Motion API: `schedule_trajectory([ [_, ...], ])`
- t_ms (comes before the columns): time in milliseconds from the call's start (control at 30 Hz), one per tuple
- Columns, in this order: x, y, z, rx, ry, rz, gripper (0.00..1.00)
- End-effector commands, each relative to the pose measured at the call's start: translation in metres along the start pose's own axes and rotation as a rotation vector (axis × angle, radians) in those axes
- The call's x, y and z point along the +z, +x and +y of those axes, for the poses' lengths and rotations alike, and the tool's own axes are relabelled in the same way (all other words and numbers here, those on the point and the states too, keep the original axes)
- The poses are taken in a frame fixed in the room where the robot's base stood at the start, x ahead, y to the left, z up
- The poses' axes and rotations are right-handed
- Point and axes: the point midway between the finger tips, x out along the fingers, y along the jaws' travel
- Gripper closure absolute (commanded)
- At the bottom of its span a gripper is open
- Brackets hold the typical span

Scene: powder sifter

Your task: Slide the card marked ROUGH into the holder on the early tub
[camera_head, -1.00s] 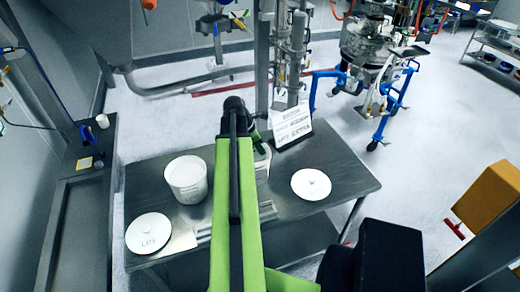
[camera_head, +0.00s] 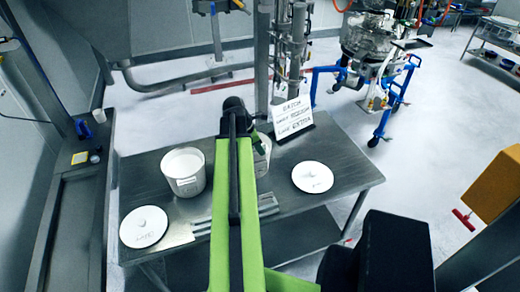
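A white tub (camera_head: 183,172) with a holder or label on its front stands on the metal table, left of my arm. A second white tub (camera_head: 263,158) stands behind my arm and is mostly hidden. A white sign (camera_head: 291,117) at the table's back edge carries the word BATCH and two lines of text, which seem to include ROUGH and EXTRA. My gripper (camera_head: 258,146) is at the end of the green arm, near the second tub. Its fingers are hidden, so I cannot see whether it holds anything. I cannot make out a separate ROUGH card.
A round white lid (camera_head: 143,228) lies at the table's front left, and another white lid (camera_head: 312,177) lies at the right. Grey rails (camera_head: 202,225) lie along the table's front, partly under my arm. A side counter (camera_head: 75,215) stands left. A steel column (camera_head: 262,60) rises behind.

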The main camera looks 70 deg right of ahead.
Motion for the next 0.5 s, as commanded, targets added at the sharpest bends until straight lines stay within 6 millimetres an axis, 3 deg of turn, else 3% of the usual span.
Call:
schedule_trajectory([
  [500, -0.009, 0.022, 0.000, 0.000, 0.000, 0.000, 1.00],
])
